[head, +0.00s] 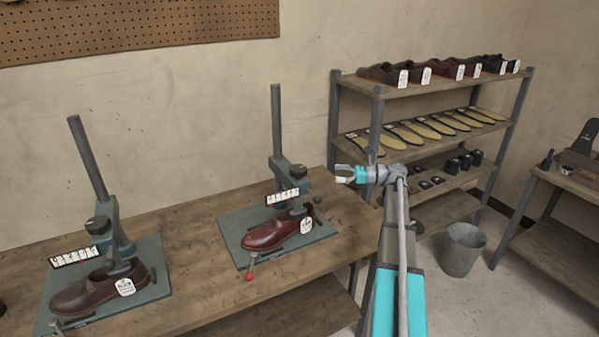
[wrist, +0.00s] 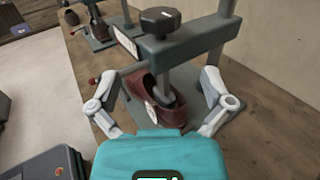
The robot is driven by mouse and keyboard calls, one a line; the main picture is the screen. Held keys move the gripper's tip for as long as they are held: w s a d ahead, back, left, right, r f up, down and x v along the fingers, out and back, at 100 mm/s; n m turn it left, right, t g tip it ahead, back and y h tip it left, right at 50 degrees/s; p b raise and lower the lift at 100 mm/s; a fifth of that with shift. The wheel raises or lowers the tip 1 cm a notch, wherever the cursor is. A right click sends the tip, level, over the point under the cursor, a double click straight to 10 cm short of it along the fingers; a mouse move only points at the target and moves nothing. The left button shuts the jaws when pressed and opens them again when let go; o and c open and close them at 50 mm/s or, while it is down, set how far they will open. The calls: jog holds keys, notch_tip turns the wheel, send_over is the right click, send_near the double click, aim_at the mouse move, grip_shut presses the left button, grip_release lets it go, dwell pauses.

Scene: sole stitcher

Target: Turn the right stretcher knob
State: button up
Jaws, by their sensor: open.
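The right stretcher knob (head: 298,170) is a dark cap on the grey-green head of the right stretcher (head: 281,145), seen small in the head view. In the wrist view the black lobed knob (wrist: 159,19) sits at the top centre, on the stretcher's cross arm. A red-brown shoe (head: 263,236) with a white tag is on this stretcher's base. My gripper (head: 343,174) is to the right of the knob in the head view, apart from it. In the wrist view my gripper (wrist: 160,80) is open and empty, its fingers spread left and right below the knob.
A left stretcher (head: 108,215) with a brown shoe (head: 95,290) shares the wooden bench (head: 190,262). A red-ended lever (head: 250,275) sticks out at the right stretcher's front. A shelf rack (head: 447,85) with shoes and insoles and a grey bin (head: 461,250) stand at the right.

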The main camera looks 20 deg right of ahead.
aim_at(299, 171)
jog(key=x, duration=1.3)
jog(key=shift+w, duration=0.1)
jog(key=c, duration=0.9)
